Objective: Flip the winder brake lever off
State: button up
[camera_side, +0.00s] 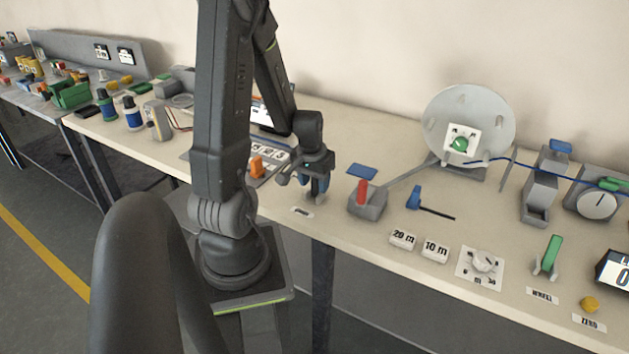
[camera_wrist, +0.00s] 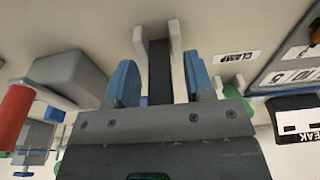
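No readable brake label shows, so I cannot tell for sure which lever is the winder brake. A red upright lever (camera_side: 362,192) stands on a grey block (camera_side: 366,208), and a thin arm runs from it toward the large grey disc (camera_side: 500,105). In the wrist view the red lever (camera_wrist: 14,118) is at the left edge, apart from my gripper. A green lever (camera_side: 552,252) stands in a bracket at the right. My gripper (camera_side: 314,188) is left of the red lever, low over the table.
A CLAMP label (camera_wrist: 238,57) lies beside the bracket.

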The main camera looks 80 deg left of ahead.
notch_tip(320, 180, up, 14)
jog(key=s+d, duration=0.1)
jog(key=shift+s+d+f, duration=0.15)
jog(key=shift+d, duration=0.05)
dwell(0.5)
